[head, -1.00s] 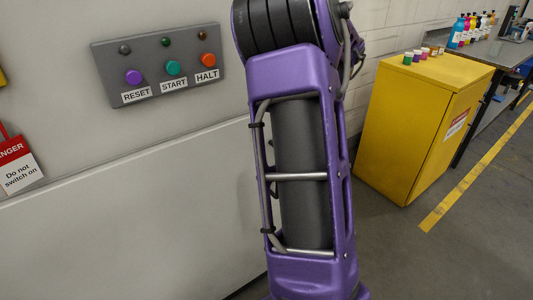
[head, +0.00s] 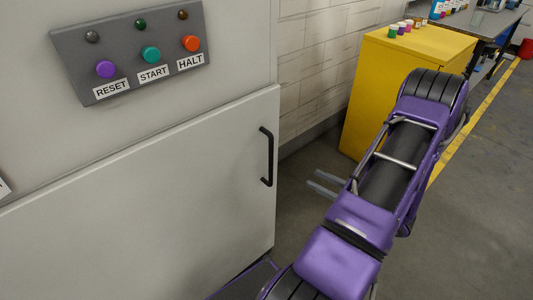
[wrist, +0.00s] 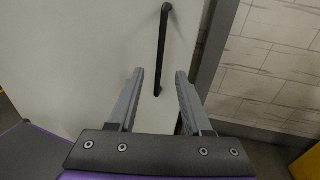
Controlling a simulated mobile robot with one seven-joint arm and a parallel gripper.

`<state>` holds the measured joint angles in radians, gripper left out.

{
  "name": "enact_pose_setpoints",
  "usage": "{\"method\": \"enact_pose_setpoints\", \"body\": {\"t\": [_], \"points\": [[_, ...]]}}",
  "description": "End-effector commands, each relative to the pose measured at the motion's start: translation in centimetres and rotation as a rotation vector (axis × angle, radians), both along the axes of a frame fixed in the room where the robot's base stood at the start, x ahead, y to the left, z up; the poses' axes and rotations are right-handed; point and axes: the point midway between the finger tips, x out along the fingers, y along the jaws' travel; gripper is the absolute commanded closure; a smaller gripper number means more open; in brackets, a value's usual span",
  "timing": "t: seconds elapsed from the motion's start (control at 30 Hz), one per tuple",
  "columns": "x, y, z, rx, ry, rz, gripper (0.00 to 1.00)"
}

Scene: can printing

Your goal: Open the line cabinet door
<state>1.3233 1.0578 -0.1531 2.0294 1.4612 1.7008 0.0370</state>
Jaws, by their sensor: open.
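The line cabinet door (head: 150,200) is a pale grey panel at the left of the head view, and it looks shut. Its black bar handle (head: 268,157) stands upright near the door's right edge. My gripper (head: 325,184) is open and empty, to the right of the handle in the head view, with two grey fingers showing beside my purple arm. In the wrist view the handle (wrist: 162,50) lies beyond the fingertips of my gripper (wrist: 160,74), lined up with the gap between them. The fingers do not appear to touch it.
A control panel (head: 128,50) with RESET, START and HALT buttons is above the door. A yellow cabinet (head: 385,75) with small pots on top stands at the back right. A pale brick wall (head: 315,60) is behind. The floor at the right is clear.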

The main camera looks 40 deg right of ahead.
Motion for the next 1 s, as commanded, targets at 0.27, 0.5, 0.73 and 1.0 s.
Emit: {"method": "enact_pose_setpoints", "body": {"t": [0.27,0.5,0.73,1.0], "points": [[2.5,0.7,0.0,0.013,-0.010,-0.012,0.50],[7.6,2.2,0.0,0.011,-0.008,-0.009,0.50],[12.3,3.5,0.0,0.009,-0.008,-0.009,0.50],[15.9,4.4,0.0,0.009,-0.007,-0.012,0.50]]}}
